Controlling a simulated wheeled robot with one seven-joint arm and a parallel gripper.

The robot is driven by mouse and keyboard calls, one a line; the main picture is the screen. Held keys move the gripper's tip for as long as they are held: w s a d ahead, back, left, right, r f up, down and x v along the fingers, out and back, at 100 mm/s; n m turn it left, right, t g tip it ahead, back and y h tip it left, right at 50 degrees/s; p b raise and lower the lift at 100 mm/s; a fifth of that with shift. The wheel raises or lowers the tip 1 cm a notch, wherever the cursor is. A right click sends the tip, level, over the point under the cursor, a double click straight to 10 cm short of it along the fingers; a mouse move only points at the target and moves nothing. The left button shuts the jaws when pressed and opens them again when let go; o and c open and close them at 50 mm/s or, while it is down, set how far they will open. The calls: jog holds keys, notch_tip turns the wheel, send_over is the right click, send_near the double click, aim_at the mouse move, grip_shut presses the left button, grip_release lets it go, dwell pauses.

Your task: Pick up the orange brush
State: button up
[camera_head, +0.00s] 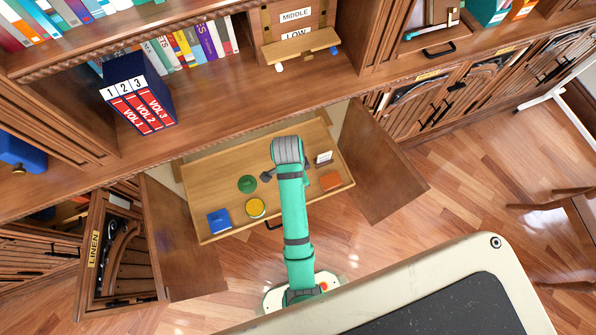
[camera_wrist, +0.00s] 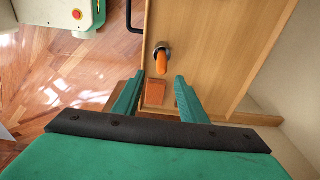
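The orange brush (camera_wrist: 161,63) shows in the wrist view as an orange handle with a dark, grey-rimmed round end, on the wooden drawer floor (camera_wrist: 205,40). My gripper (camera_wrist: 159,77) is open and empty. The brush appears just beyond the fingertips in the picture, roughly centred between them; I see no contact, and the height gap is hard to judge. In the head view my arm hides the brush and most of my gripper, which is over the pulled-out drawer (camera_head: 215,165).
An orange-brown block (camera_wrist: 155,93) appears between the fingers, below the brush; it is also in the head view (camera_head: 331,180). The drawer also holds a blue block (camera_head: 219,221), yellow tin (camera_head: 255,208), green item (camera_head: 247,184) and white card (camera_head: 323,158). Open doors (camera_head: 383,165) flank it.

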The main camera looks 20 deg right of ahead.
jog(key=f, duration=1)
jog(key=shift+w+d+f, duration=0.1)
jog(key=shift+w+d, duration=0.1)
jog(key=shift+d, duration=0.2)
jog(key=shift+c, duration=0.5)
grip_shut()
